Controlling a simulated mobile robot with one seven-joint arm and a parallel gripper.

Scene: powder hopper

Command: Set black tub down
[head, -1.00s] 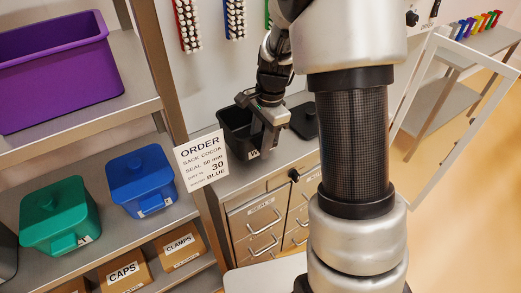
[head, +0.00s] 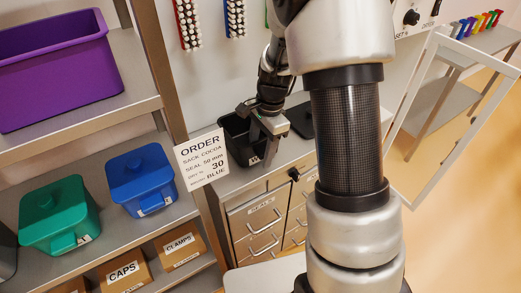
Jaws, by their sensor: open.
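The black tub (head: 235,140) stands upright on the grey counter above the drawers, just right of the order card. Its lid is off, and its dark inside shows. My gripper (head: 270,150) is open at the tub's right side, fingers pointing down. The fingers partly hide the tub's right wall and its small white label. Whether a finger still touches the tub I cannot tell. A black lid (head: 301,119) lies on the counter behind and right of the gripper, partly hidden by my arm.
An order card (head: 202,158) hangs by the shelf post left of the tub. The shelf holds a blue tub (head: 142,180), a green tub (head: 60,215) and a purple bin (head: 55,70). Drawers (head: 257,220) are below the counter. An open white-framed door (head: 440,115) stands at right.

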